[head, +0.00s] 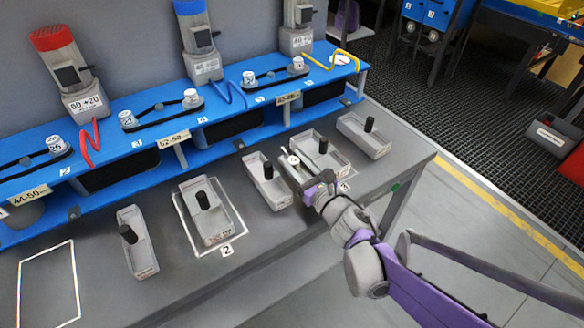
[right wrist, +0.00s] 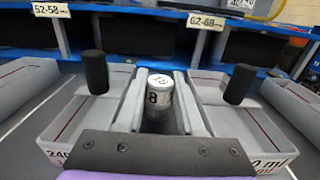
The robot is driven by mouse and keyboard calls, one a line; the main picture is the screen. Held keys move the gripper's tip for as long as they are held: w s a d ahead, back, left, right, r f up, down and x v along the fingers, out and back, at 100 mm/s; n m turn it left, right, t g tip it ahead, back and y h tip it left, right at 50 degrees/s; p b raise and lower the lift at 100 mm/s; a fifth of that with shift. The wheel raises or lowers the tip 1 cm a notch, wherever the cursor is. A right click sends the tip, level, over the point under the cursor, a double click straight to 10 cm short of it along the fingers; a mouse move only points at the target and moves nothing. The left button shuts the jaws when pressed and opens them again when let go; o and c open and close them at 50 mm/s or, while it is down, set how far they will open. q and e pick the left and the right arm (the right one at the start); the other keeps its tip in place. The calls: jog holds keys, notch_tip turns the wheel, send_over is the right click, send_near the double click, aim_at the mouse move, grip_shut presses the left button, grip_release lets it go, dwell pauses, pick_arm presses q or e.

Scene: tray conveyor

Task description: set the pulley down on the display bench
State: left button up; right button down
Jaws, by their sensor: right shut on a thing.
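The pulley (right wrist: 160,92) is a small pale grey cylinder with a numbered white top. In the right wrist view it sits between the two grey fingers of my right gripper (right wrist: 163,88), which is shut on it. In the head view the gripper (head: 297,166) and the pulley's white top (head: 293,159) are over the grey bench (head: 290,225), between two grey trays. I cannot tell whether the pulley touches the bench. A blue raised bench (head: 160,146) stands behind; the frames do not show which is the display bench. My left gripper is out of view.
Several grey trays with black posts stand on the grey bench, one left (head: 262,190) and one right (head: 330,168) of the gripper. White outlines (head: 48,290) mark places; the far left one is empty. Motors and belt-linked pulleys (head: 190,96) stand on the blue bench.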

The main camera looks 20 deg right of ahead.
jog(key=shift+f, duration=0.7)
jog(key=shift+s+f+b, duration=0.25)
jog(key=shift+f+b, duration=0.25)
jog(key=shift+f, duration=0.05)
jog(key=c, duration=0.8)
grip_release()
jog(key=shift+a, duration=0.1)
jog(key=shift+r+p, duration=0.35)
jog(key=shift+r, duration=0.15)
jog(key=shift+s+d, duration=0.2)
jog(key=p+v, duration=0.2)
jog(key=v, duration=0.9)
jog(key=shift+r, duration=0.15)
